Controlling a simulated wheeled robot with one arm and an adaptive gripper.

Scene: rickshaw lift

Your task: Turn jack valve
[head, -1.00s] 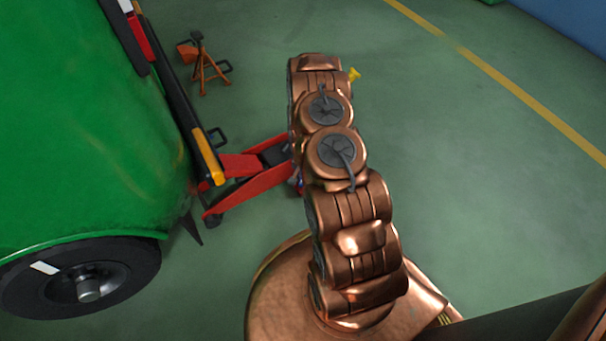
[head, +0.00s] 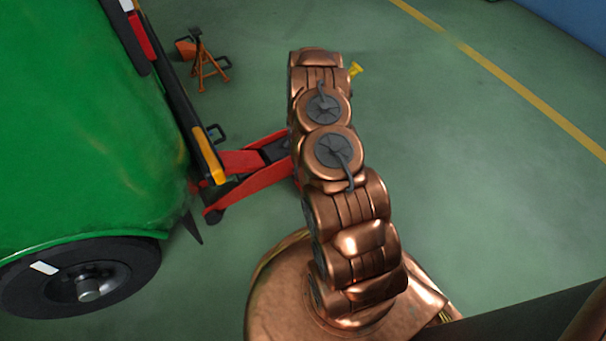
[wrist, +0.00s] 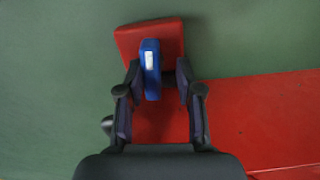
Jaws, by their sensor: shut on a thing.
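The red floor jack (head: 258,170) lies on the floor beside the green rickshaw (head: 80,130), partly hidden behind my arm in the head view. In the wrist view the jack's red body (wrist: 265,115) runs off to the right. The blue valve piece (wrist: 150,68) with a white label stands over its red end. My gripper (wrist: 158,70) has its two dark fingers on either side of the blue piece and is shut on it. In the head view my arm hides the gripper and the valve.
An orange jack stand (head: 205,66) stands on the floor at the upper left. A small yellow piece (head: 355,69) shows just right of my arm. The rickshaw's wheel (head: 85,285) is at the lower left. Green floor with a yellow line (head: 500,78) is clear on the right.

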